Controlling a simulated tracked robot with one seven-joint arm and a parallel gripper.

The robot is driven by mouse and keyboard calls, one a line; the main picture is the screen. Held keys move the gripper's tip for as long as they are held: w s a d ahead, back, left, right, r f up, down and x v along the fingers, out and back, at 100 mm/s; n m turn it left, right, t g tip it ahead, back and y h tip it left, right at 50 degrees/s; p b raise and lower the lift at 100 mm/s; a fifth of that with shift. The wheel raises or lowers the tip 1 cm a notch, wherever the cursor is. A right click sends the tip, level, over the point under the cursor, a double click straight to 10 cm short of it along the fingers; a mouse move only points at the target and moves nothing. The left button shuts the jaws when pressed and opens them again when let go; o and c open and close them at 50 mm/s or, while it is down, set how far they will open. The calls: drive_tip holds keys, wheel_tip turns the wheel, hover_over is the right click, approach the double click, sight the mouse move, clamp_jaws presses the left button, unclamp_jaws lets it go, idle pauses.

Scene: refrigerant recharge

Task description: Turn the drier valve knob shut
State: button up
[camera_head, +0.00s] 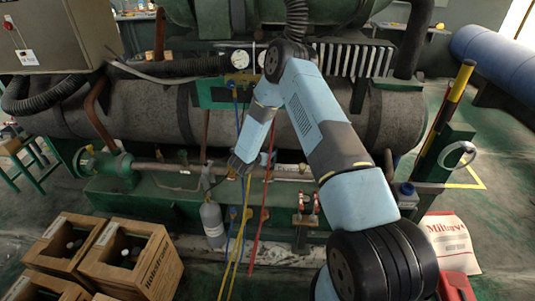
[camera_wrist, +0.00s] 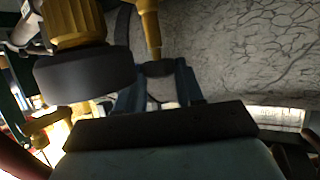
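My gripper (camera_head: 237,168) reaches down to the pipework in front of the big grey tank in the head view. In the wrist view its two dark blue fingers (camera_wrist: 156,88) stand apart, one on each side of a small dark piece (camera_wrist: 157,69) at the end of a brass stem (camera_wrist: 150,28). This piece seems to be the drier valve knob, but I cannot tell whether the fingers press on it. The knob is too small or hidden by the gripper in the head view. A large dark round part (camera_wrist: 85,75) with a brass body (camera_wrist: 72,22) is close on the left.
Blue, yellow and red hoses (camera_head: 267,185) hang close to my gripper. A grey cylinder (camera_head: 212,222) stands just below it. Gauges (camera_head: 240,59) sit above. The tank (camera_head: 150,108) lies behind. Wooden crates (camera_head: 152,262) stand at lower left, a paper bag (camera_head: 450,240) at right.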

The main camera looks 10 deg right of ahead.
drive_tip(key=o, duration=0.4)
drive_tip(key=v, duration=1.3)
drive_tip(key=shift+s+a, duration=0.25)
